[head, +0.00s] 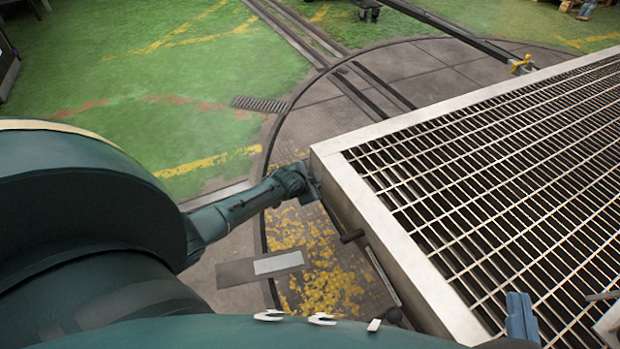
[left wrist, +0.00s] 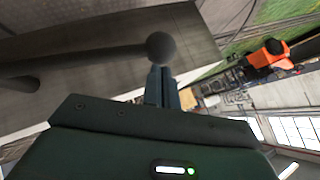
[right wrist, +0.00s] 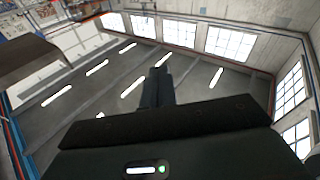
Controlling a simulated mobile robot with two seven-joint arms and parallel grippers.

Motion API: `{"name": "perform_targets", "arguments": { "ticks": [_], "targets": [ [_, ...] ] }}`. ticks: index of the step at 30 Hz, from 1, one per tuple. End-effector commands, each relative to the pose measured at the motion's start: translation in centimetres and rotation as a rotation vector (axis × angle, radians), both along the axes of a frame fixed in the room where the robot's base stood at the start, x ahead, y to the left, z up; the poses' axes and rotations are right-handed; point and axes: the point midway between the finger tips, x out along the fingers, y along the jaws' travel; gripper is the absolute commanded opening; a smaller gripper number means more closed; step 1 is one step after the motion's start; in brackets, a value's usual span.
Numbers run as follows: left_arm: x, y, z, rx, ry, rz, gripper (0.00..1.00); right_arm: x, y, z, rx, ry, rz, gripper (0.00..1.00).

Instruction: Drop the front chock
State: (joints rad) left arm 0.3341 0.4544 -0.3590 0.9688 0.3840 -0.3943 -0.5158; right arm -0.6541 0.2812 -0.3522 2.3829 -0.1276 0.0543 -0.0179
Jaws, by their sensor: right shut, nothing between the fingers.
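A small yellow piece (head: 521,63), which may be the front chock, sits on the rail at the upper right of the head view, far from both grippers. My right gripper (head: 519,312) is low at the right, above the grating, its blue fingers together and empty. The right wrist view shows the same shut fingers (right wrist: 158,80) pointing at the ceiling. My left arm reaches the platform's near left corner, where its gripper is hard to make out. In the left wrist view the left fingers (left wrist: 161,82) look closed together, just short of a dark round knob (left wrist: 160,47).
A pale-framed grated platform (head: 345,195) fills the right side. A dark handle (head: 352,236) sticks out from its side. A round turntable floor with rails (head: 375,85) lies beyond. Green floor (head: 210,60) at the left is clear. An orange machine (left wrist: 268,55) stands in the left wrist view.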

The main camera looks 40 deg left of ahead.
Motion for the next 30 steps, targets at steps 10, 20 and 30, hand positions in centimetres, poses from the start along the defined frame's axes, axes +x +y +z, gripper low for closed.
{"name": "perform_targets", "arguments": {
  "ticks": [10, 20, 30],
  "targets": [
    [0.5, 0.5, -3.6, 0.004, 0.0, 0.001, 0.0, 0.2, 0.7, -0.5, 0.082, -0.012, 0.039, 0.0],
    [0.6, 0.7, -5.0, 0.001, -0.001, 0.002, 0.0, 0.3, 0.9, 0.9, 0.103, -0.072, 0.065, 0.0],
    [0.5, 0.7, -5.3, 0.002, 0.005, 0.001, 0.0, 0.6, 0.7, 1.6, 0.095, -0.111, 0.065, 0.0]
  ]
}}
